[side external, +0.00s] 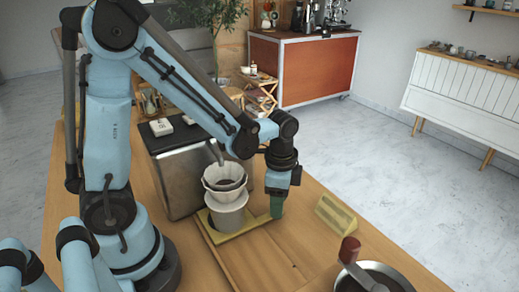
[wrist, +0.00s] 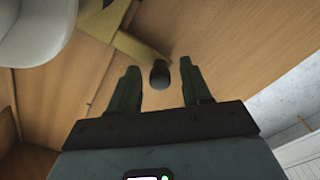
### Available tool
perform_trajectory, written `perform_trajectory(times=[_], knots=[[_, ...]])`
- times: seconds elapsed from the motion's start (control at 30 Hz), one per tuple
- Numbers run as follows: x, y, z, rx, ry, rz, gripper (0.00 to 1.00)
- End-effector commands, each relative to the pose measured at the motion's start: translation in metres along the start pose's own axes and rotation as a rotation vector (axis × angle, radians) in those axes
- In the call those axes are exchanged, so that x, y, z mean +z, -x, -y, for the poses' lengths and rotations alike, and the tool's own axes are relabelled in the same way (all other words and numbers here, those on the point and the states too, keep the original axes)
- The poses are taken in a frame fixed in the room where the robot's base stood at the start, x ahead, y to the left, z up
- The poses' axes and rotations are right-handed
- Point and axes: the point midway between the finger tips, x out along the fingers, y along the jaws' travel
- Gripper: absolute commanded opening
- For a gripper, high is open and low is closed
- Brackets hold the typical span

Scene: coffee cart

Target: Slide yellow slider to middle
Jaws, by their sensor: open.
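The yellow slider (side external: 238,231) is a flat yellow piece on the wooden table, with a white cup (side external: 229,214) and a ridged white dripper (side external: 225,178) above its left part. My gripper (side external: 277,207) points down at the slider's right end. In the wrist view the yellow slider (wrist: 133,44) reaches in from the top, and a dark round knob (wrist: 160,74) lies near its end. The knob appears between the two green fingers of my gripper (wrist: 160,67), with gaps on both sides. My gripper is open. Contact is not visible in the side view.
A metal box (side external: 179,172) stands behind the cup. A yellow wedge-shaped holder (side external: 336,216) stands to the right of my gripper. A round pot-like thing with a red-knobbed handle (side external: 350,250) is at the front right. Bare table lies in front of the slider.

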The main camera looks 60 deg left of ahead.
Motion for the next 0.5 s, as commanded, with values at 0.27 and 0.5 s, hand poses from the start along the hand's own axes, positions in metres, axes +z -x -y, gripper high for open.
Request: perform_trajectory(times=[0.27,0.5], knots=[[0.0,-0.0008,-0.0001,0.0,0.0,0.0,0.48],[0.0,-0.0006,0.0,0.0,0.0,0.0,0.11]])
